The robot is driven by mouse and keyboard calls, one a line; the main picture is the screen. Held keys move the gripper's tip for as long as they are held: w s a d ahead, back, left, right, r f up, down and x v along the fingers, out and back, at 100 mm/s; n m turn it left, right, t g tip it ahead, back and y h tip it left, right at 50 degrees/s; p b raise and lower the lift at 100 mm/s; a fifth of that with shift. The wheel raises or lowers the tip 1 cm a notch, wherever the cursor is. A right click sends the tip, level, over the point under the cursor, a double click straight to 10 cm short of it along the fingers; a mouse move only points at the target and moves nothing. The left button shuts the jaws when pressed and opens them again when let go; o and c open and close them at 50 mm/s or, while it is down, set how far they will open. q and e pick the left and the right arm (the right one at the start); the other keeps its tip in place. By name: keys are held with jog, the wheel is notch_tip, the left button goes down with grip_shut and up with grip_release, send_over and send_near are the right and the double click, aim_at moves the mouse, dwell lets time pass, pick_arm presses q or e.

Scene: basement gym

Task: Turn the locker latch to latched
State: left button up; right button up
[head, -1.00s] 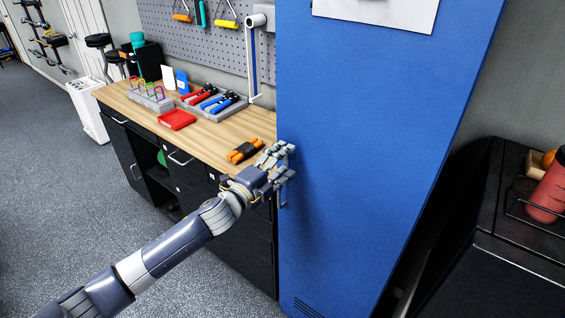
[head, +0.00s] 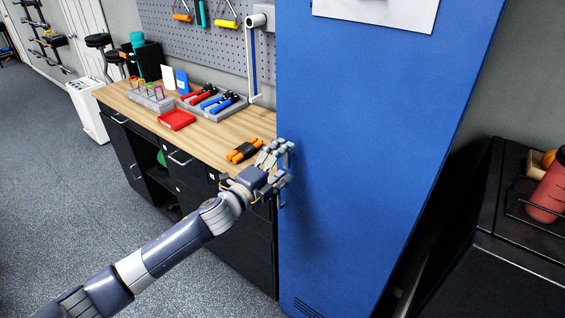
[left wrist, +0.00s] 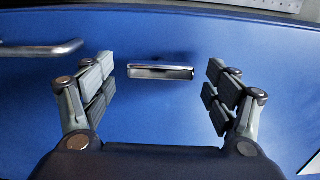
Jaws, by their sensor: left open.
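The blue locker (head: 380,150) stands upright at centre right in the head view. My left gripper (head: 289,162) is at the left edge of its door. In the left wrist view, my left gripper (left wrist: 162,92) is open, with one finger on each side of the small metal latch (left wrist: 160,71). The latch lies crosswise in that picture, and gaps show between it and both fingers. The gripper covers the latch in the head view. My right gripper is in neither view.
A metal handle (left wrist: 45,48) sticks out from the door left of the latch in the left wrist view. A wooden workbench (head: 215,132) with hand grips and trays stands left of the locker. A dark cabinet (head: 520,270) stands at the right.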

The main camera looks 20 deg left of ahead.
pick_arm(q)
jog(key=shift+s, duration=0.1)
jog(key=v, duration=1.2)
jog(key=a+f+n+g+y+b, duration=0.15)
jog(key=a+f+n, duration=0.25)
jog(key=f, duration=0.7)
jog(key=a+f+n+g+y+p, duration=0.1)
jog(key=a+f+n+g+y, duration=0.2)
jog(key=f, duration=0.9)
jog(key=s+a+f+n+g+y+b, duration=0.1)
jog(key=s+a+f+n, duration=0.1)
jog(key=s+f, duration=0.45)
jog(key=s+a+f+n+g+y, duration=0.1)
jog(key=s+f+n, duration=0.2)
jog(key=f, duration=0.7)
jog(key=s+f+n+g, duration=0.2)
jog(key=s+f+g, duration=0.1)
jog(key=s+f, duration=0.6)
jog(key=s+d+f+n+g, duration=0.2)
jog(key=s+f, duration=0.3)
jog(key=s, duration=0.4)
jog(key=s+d+f+n+g+b, duration=0.1)
jog(key=s+d+f, duration=0.4)
jog(key=s, duration=0.5)
jog(key=s+d+f+n+g, duration=0.2)
jog(key=s+f, duration=0.4)
jog(key=s, duration=0.4)
jog(key=shift+s+d+f+n+g, duration=0.2)
jog(key=shift+d+f+n+g, duration=0.2)
jog(key=shift+d+g, duration=0.3)
